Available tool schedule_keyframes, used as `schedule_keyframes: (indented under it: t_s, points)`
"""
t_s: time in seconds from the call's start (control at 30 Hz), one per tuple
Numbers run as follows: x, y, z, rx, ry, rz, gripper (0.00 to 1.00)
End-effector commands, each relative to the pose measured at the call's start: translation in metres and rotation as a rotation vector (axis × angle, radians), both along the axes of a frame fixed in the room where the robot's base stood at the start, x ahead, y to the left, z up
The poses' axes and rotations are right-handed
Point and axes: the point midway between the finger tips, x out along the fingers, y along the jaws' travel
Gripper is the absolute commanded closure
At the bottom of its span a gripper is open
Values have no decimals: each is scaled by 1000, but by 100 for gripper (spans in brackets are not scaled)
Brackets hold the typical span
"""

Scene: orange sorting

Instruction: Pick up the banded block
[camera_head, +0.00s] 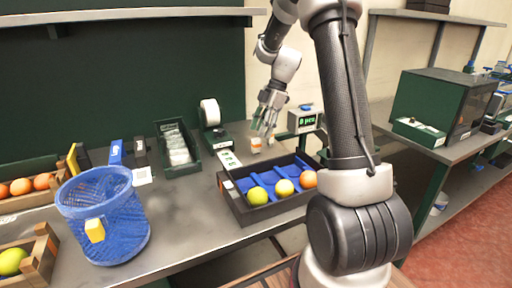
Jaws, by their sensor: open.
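A small pale block with an orange band (256,145) stands on the grey table, behind the dark tray. My gripper (265,131) points down just above and to the right of it. Its fingers are apart, and nothing shows between them. One fingertip looks close beside the block; I cannot tell whether they touch.
The dark tray (223,187) with blue dividers holds three round fruits at its front. A blue mesh basket (105,205) with a yellow tag stands at left. A tape dispenser (210,113), a green bin (162,144) and a green display (305,120) stand near the block.

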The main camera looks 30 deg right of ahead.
Motion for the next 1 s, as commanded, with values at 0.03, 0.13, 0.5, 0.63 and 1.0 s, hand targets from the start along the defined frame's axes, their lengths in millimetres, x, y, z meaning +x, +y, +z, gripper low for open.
schedule_keyframes:
  t_s: [0.03, 0.13, 0.5, 0.63, 1.0]
  points:
    - [-1, 3, -6, 1, 3, 0, 54]
    - [0, 6, -19, 0, 5, -1, 54]
    - [2, 20, -59, -1, 3, -2, 54]
    - [2, 20, -59, -1, 2, -3, 54]
    - [2, 20, -59, -1, 2, -3, 100]
